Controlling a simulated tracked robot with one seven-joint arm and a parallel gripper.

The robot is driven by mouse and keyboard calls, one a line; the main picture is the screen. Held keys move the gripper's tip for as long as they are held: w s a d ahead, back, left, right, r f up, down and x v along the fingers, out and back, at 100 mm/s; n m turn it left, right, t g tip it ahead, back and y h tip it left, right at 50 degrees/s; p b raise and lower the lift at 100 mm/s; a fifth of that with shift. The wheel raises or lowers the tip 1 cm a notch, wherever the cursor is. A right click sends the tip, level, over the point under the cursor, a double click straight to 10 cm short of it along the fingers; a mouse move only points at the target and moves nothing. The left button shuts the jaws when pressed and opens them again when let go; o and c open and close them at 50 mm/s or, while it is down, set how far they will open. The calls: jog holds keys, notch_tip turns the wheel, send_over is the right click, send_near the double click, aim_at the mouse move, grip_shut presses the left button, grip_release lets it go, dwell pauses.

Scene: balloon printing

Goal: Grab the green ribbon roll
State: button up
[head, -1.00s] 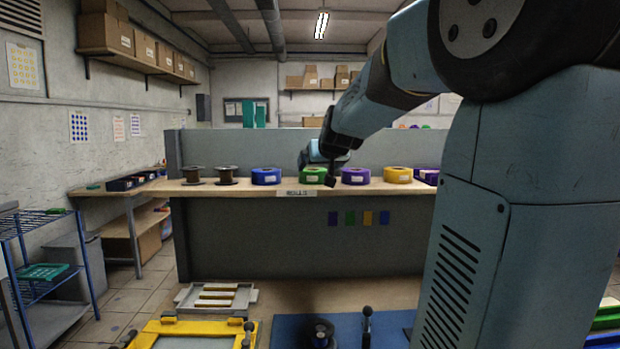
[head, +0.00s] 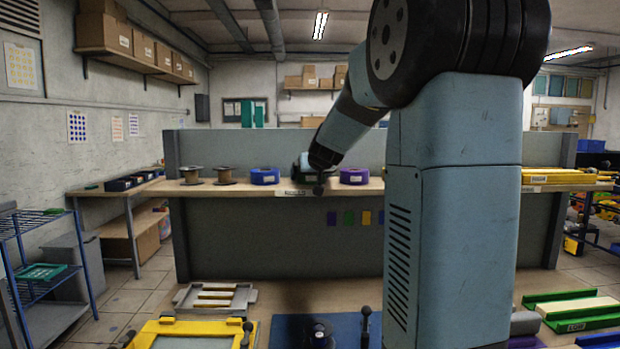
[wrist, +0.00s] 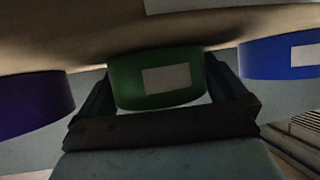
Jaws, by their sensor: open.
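The green ribbon roll (wrist: 130,95) shows in the middle of the wrist view, with a pale label on its side. My gripper (wrist: 163,86) is open, with one dark finger on each side of the roll. A small gap shows between the roll and the gripper's palm bar. I cannot tell whether either finger touches the roll. In the head view my gripper (head: 308,172) is at the long bench, in front of the green roll, which is almost wholly hidden there.
A blue roll (head: 265,176) stands left of my gripper and a purple roll (head: 354,176) right of it, on the bench (head: 245,189). Two brown spools (head: 224,176) stand farther left. A low grey partition (head: 240,145) runs behind the rolls.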

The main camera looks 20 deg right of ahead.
jog(key=c, duration=0.7)
jog(key=shift+r, duration=0.1)
